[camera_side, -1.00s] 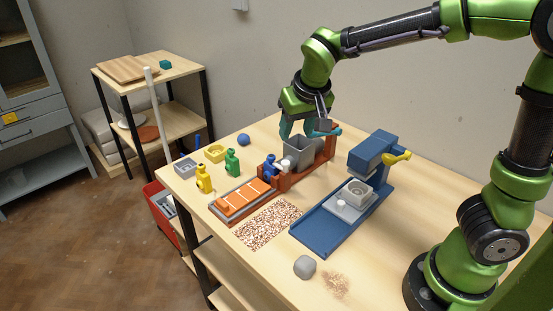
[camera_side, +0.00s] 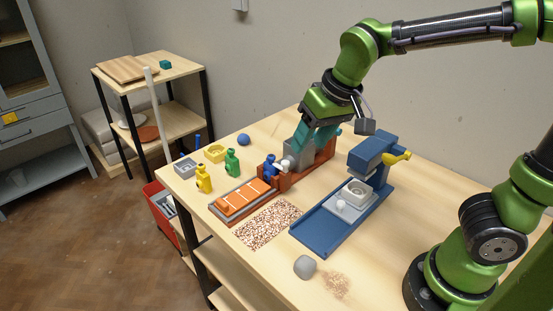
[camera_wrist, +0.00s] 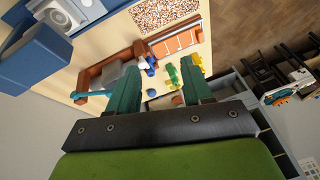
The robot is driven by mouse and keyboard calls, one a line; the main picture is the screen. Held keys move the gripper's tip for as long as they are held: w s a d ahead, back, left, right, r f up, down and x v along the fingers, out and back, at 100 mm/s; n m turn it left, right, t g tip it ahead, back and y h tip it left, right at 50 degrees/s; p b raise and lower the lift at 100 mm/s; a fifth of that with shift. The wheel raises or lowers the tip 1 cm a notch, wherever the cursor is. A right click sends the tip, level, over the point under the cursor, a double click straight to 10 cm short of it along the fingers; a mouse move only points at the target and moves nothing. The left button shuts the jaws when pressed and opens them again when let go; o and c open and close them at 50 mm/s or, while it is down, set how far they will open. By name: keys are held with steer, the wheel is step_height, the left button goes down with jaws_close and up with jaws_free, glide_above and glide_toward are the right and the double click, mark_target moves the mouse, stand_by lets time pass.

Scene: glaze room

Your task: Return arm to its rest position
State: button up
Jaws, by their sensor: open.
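My gripper (camera_side: 312,138) has teal fingers and hangs in the air in front of the grey hopper (camera_side: 295,154) of the orange-brown station, overlapping it in the side view. In the wrist view my gripper (camera_wrist: 158,90) shows two teal fingers spread wide with nothing between them. The upper arm reaches in from the right, with the wrist above the back of the table. Whether the fingertips touch the hopper cannot be told from the side view.
A blue press (camera_side: 372,155) with a yellow handle stands right of the gripper, holding a grey mould (camera_side: 355,193). Green (camera_side: 232,162), yellow (camera_side: 204,179) and blue (camera_side: 270,167) bottles stand at the left. A grey lump (camera_side: 305,267) lies at the front. The table's right-hand area is clear.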

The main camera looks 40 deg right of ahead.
steer(key=s+d+r+m+t+y, duration=0.1)
steer(key=s+d+t, duration=0.1)
steer(key=s, duration=0.7)
steer(key=shift+d+r+m+t, duration=0.2)
steer(key=shift+m+t, duration=0.1)
steer(key=shift+t, duration=0.3)
